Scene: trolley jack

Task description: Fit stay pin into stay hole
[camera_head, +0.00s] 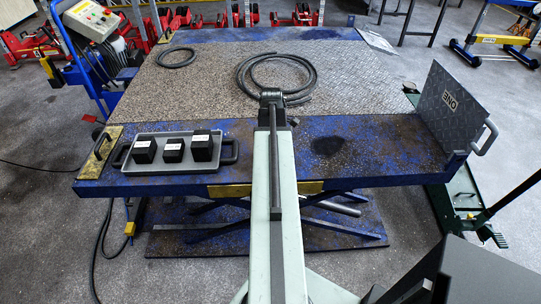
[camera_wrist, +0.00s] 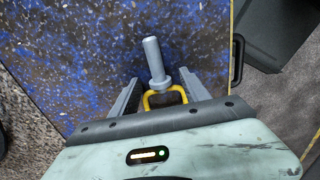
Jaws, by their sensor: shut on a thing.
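The stay pin (camera_wrist: 153,58) is a grey metal pin with a rounded end and a yellow loop handle (camera_wrist: 148,98). In the wrist view it stands out between the two grey fingers of my gripper (camera_wrist: 160,78), which is shut on it at the handle end. The pin points away from the wrist, over a worn blue surface. I cannot make out the stay hole in either view. In the head view my arm reaches forward over the blue lift table (camera_head: 375,150), and I cannot make out the gripper or pin there.
A grey tray (camera_head: 180,164) with three black blocks stands left of my arm. Black hoses (camera_head: 276,72) lie on the table. A tread plate marked ONE (camera_head: 447,108) stands upright at the right edge. A green jack (camera_head: 465,200) is on the floor at right.

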